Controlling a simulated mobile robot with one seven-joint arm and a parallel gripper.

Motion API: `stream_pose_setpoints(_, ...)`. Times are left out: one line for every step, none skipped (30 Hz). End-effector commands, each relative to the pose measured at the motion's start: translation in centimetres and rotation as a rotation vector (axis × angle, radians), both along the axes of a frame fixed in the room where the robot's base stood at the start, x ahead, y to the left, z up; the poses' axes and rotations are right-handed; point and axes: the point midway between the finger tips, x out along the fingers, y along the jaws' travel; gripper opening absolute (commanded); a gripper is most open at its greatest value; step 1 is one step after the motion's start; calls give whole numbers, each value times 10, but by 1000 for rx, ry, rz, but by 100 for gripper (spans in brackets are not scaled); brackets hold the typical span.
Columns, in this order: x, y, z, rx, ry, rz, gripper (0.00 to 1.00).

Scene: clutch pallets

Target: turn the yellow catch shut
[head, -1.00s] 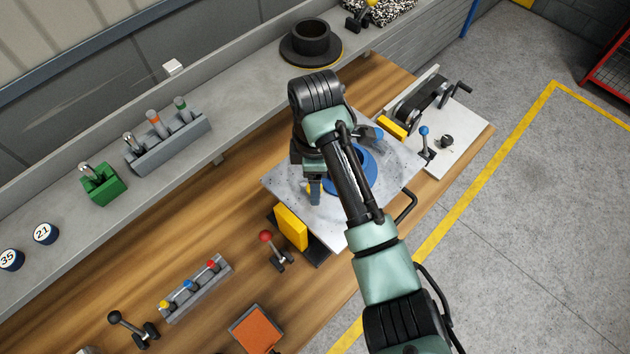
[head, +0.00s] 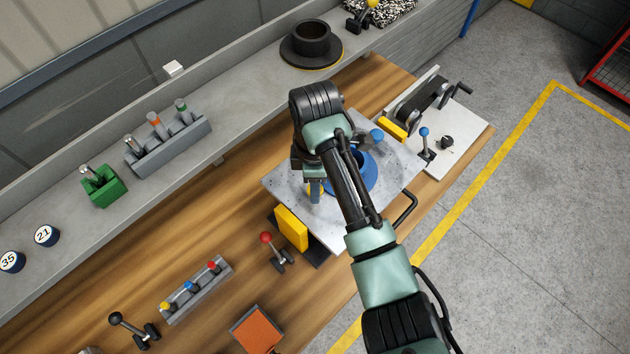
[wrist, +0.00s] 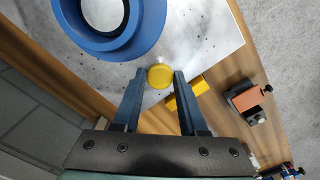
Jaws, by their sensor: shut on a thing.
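The yellow catch (wrist: 160,76) shows as a round yellow knob between the two finger tips of my gripper (wrist: 159,76) in the wrist view. My gripper is shut on it. In the head view only a sliver of the yellow catch (head: 308,188) shows beside my gripper (head: 316,190), and my arm hides the rest. The catch is at the near left side of a blue ring (head: 367,181), which also shows in the wrist view (wrist: 151,28). The ring sits on a speckled pale plate (head: 330,228). How far the catch is turned cannot be told.
A yellow block (head: 291,228) stands at the plate's left edge, and a red-knobbed lever (head: 266,238) is close by. A black handle (head: 406,208) sticks out right.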

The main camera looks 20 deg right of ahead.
Motion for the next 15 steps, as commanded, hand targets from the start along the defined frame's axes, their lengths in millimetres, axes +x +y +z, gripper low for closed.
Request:
stream_pose_setpoints(0, 0, 0, 1, 0, -1, 0)
stream_pose_setpoints(0, 1, 0, 1, 0, -3, 0)
stream_pose_setpoints(0, 1, 0, 1, 0, -8, 0)
stream_pose_setpoints(0, 1, 0, 1, 0, -12, 0)
stream_pose_setpoints(0, 1, 1, 1, 0, -18, 0)
stream_pose_setpoints(0, 1, 1, 1, 0, -28, 0)
stream_pose_setpoints(0, 1, 1, 2, 1, -37, 0)
stream_pose_setpoints(0, 1, 1, 2, 1, -50, 0)
stream_pose_setpoints(0, 1, 1, 3, 1, -67, 0)
stream_pose_setpoints(0, 1, 2, 3, 2, -82, 0)
stream_pose_setpoints(0, 2, 2, 3, 2, -99, 0)
stream_pose_setpoints(0, 2, 2, 4, 1, -124, 0)
stream_pose_setpoints(0, 1, 2, 4, 1, -146, 0)
stream_pose_setpoints(0, 1, 2, 4, 2, -167, 0)
stream_pose_setpoints(0, 2, 2, 5, 2, -199, 0)
